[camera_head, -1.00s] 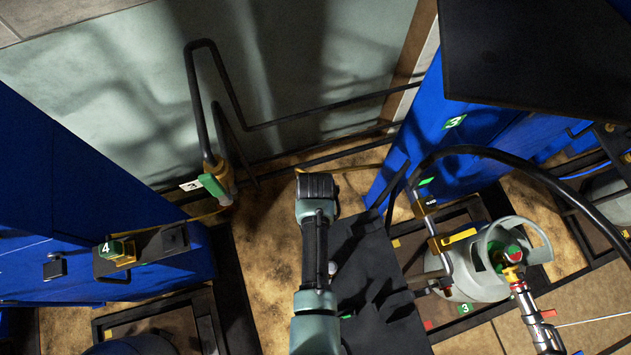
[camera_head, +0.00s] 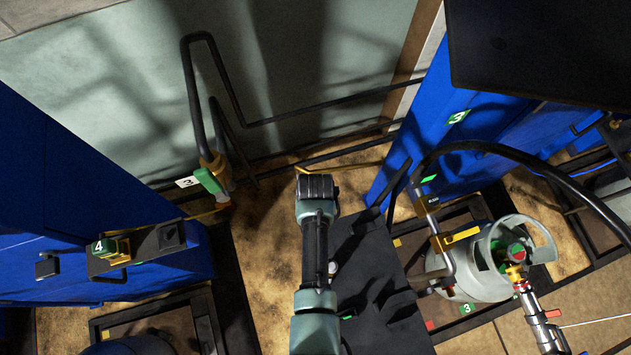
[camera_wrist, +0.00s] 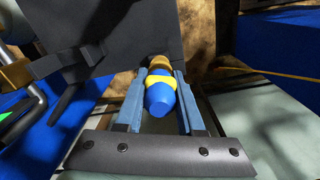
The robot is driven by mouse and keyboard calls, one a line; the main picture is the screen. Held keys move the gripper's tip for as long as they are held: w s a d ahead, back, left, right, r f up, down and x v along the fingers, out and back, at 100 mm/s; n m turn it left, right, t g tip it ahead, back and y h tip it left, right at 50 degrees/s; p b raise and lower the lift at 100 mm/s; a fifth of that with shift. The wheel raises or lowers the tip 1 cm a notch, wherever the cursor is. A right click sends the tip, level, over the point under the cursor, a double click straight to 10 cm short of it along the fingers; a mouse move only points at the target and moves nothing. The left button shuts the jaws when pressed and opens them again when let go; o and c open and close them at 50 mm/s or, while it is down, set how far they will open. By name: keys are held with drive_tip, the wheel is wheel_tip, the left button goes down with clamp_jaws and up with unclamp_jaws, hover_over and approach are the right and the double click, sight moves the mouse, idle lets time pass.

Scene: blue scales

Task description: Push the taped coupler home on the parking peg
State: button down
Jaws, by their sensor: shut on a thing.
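The coupler (camera_wrist: 160,100) is blue and rounded with a band of yellow tape, in the middle of the wrist view. My gripper (camera_wrist: 159,76) is shut on it, one blue-grey finger on each side. A brass-coloured collar (camera_wrist: 155,69) shows just beyond the tape, close to a dark plate (camera_wrist: 105,35). The parking peg is not clearly visible, and how far the coupler sits on it cannot be told. In the head view my own arm covers the place, so gripper and coupler are hidden there.
A dark panel (camera_head: 365,275) lies beside my arm. Blue cabinets (camera_head: 50,190) flank both sides. Open floor (camera_head: 265,255) shows left of my arm.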

drive_tip(key=shift+f+b, duration=0.5)
drive_tip(key=shift+f, duration=0.2)
drive_tip(key=shift+c, duration=2.2)
unclamp_jaws()
wheel_tip(320, 180, up, 13)
drive_tip(key=shift+r+p, duration=0.1)
drive_tip(key=shift+p, duration=0.35)
